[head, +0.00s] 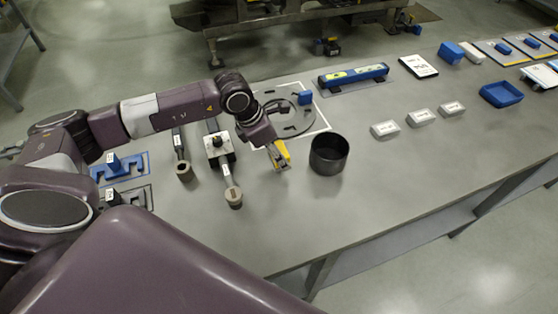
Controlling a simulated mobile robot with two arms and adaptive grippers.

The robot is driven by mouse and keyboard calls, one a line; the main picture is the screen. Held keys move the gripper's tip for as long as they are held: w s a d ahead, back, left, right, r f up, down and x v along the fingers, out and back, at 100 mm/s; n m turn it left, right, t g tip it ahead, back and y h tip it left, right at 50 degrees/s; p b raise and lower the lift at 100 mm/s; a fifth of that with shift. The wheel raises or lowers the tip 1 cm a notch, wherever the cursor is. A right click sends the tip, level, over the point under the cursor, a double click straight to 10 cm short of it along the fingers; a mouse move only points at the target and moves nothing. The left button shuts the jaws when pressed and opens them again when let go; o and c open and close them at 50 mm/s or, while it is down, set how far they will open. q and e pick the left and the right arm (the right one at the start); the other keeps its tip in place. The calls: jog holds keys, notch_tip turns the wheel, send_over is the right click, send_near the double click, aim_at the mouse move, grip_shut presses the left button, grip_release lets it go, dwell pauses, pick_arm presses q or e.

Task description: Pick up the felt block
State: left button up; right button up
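No block in the head view can be surely read as felt. A plain pale block (473,53) lies beside a blue block (451,52) at the far right back of the table. Several small grey-white labelled blocks (421,118) lie in a row nearer the middle right. My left gripper (284,166), with yellow parts, points down over the table just left of a black cup (328,154). Its fingers are small and partly hidden, so I cannot tell their opening or any hold. My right gripper is out of view.
A round grey plate (284,118) lies in a white-outlined area behind my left gripper. Tools with round ends (233,197) lie to its left. A blue tray (501,94) is at the right. The table's (400,185) front middle is clear.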

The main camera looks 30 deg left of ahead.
pick_arm(q)
notch_tip(320, 180, up, 16)
jog(key=b, duration=0.4)
jog(key=shift+r, duration=0.15)
jog(key=o, duration=0.6)
jog(key=c, duration=0.4)
